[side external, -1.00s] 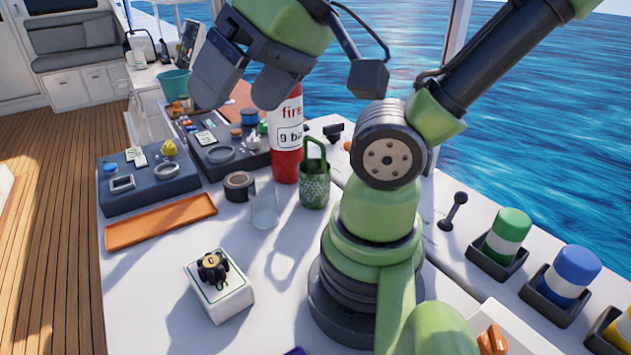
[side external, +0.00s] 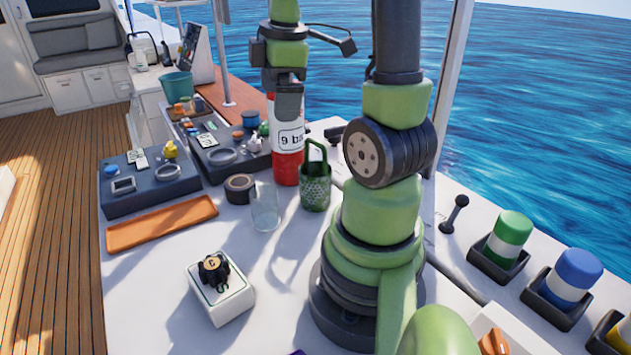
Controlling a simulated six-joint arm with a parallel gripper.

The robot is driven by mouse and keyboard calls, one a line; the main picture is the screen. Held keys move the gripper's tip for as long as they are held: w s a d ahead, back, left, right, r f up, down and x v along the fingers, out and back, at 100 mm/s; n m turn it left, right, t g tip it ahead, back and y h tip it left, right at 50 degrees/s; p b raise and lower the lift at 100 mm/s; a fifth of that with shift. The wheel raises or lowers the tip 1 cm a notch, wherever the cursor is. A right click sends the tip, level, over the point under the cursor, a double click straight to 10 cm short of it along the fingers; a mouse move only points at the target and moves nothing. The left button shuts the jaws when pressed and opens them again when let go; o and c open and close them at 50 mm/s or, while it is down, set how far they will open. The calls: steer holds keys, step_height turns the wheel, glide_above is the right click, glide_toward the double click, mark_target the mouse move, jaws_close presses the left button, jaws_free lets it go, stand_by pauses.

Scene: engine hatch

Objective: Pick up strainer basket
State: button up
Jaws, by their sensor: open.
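The strainer basket (side external: 315,190) is a dark green perforated cup with a tall loop handle. It stands upright on the white deck top, just left of my arm's base. My gripper (side external: 288,108) is open and points down, above and a little left of the basket in the picture. One finger largely hides the other. Nothing shows between the fingers.
A clear glass (side external: 264,207) and a dark round tin (side external: 239,188) stand left of the basket. An orange tray (side external: 160,223) and a white box with a black knob (side external: 219,290) lie nearer. Dark equipment panels (side external: 150,181) sit behind the tray. White surface around the box is clear.

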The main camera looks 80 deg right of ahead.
steer(key=s+d+f+n+g+y, duration=0.1)
steer(key=s+d+f+n+g, duration=0.1)
steer(key=s+d+f+n, duration=0.4)
steer(key=m, duration=0.2)
glide_above(315, 174)
steer(key=a, duration=0.3)
step_height(315, 174, down, 9)
steer(key=shift+s+f, duration=0.15)
steer(key=shift+s, duration=0.2)
steer(key=c, duration=1.2)
